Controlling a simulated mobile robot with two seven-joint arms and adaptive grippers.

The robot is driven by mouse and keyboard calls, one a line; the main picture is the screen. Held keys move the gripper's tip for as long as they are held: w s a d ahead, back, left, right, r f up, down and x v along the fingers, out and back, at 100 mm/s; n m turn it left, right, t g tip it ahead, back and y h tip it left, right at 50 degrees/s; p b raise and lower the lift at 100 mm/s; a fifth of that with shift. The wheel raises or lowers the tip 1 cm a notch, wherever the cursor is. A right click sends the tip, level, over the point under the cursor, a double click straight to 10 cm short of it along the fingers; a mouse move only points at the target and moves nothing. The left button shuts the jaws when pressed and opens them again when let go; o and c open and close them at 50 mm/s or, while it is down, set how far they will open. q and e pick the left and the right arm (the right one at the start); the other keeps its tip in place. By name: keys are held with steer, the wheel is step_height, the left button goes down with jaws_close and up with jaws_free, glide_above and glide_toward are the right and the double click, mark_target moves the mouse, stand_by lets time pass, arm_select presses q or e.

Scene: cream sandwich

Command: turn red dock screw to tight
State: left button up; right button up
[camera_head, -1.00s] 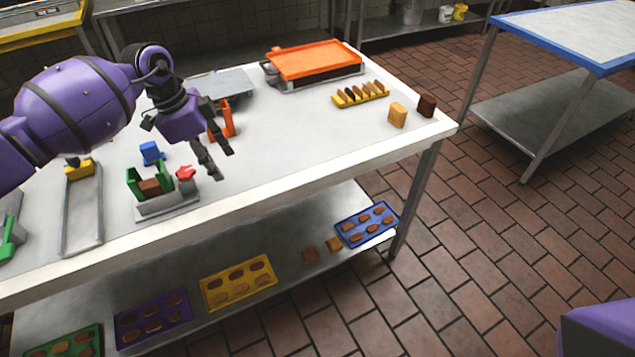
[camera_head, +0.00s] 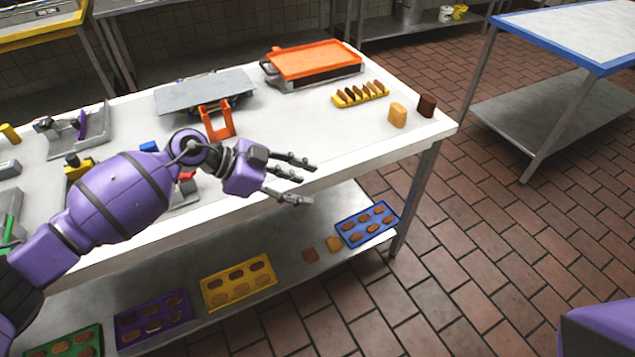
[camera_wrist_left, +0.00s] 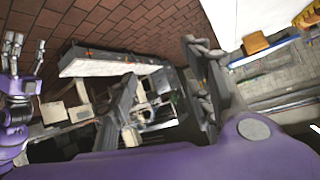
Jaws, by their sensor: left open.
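The red dock screw (camera_head: 187,184) shows only in part in the head view, just behind my left wrist. Its grey metal dock (camera_head: 187,199) is mostly hidden by my arm, and the green bracket on it is covered. My left gripper (camera_head: 311,184) is open and empty, right of the screw and apart from it, over the table's front edge, fingers pointing right. The screw cannot be made out in the left wrist view. My right gripper (camera_wrist_left: 25,46) appears at the left of the wrist view, fingers spread, away from the table.
The white table (camera_head: 290,155) has clear room right of the dock. An orange stand (camera_head: 218,122) with a grey plate (camera_head: 205,92) and an orange-topped press (camera_head: 314,62) stand farther back. A yellow rack (camera_head: 360,95) is right. Trays, including a blue one (camera_head: 367,224), lie on the lower shelf.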

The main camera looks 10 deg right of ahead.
arm_select(q)
steer(key=d+h, duration=0.1)
steer(key=s+d+r+h, duration=0.1)
steer(key=s+d+r+t+h, duration=0.1)
steer(key=shift+d+n, duration=0.3)
steer(key=shift+d, duration=0.1)
steer(key=shift+c, duration=0.2)
